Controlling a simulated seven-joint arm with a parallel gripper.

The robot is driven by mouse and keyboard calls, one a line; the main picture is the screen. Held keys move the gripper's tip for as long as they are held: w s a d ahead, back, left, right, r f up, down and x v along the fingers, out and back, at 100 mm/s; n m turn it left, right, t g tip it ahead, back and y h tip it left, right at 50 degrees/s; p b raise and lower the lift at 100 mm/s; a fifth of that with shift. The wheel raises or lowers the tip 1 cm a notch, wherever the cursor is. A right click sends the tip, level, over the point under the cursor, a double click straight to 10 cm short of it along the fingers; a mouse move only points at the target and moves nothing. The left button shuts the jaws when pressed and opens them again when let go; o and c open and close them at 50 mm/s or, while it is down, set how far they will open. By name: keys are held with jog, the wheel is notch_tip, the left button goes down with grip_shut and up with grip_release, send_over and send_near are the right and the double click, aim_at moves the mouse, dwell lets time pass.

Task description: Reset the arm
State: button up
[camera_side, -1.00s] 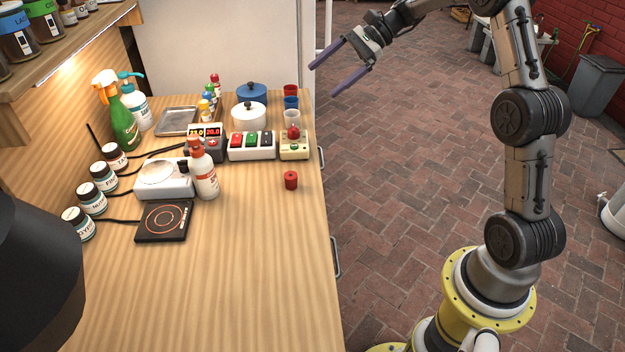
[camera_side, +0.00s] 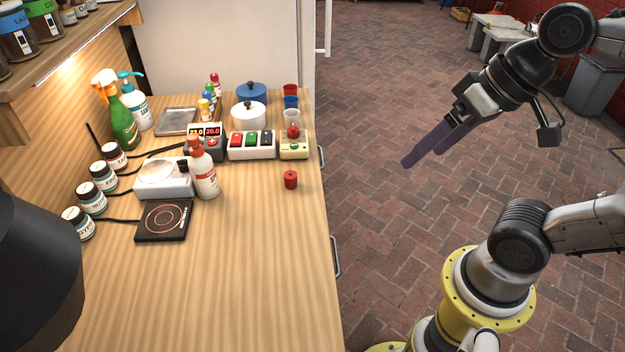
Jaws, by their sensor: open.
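My gripper (camera_side: 422,163) hangs in the air over the brick floor, to the right of the wooden bench (camera_side: 262,285). Its two purple fingers point down and to the left. They are apart and nothing is between them. My arm is folded back to the right, with the elbow beyond the right edge of the picture.
A red cylinder (camera_side: 291,180) stands near the bench's right edge.

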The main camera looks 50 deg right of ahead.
jog(key=d+f+n, duration=0.1)
jog(key=d+f+n+h, duration=0.1)
jog(key=f, duration=0.1)
jog(key=shift+s+d+n, duration=0.3)
jog(key=shift+d, duration=0.05)
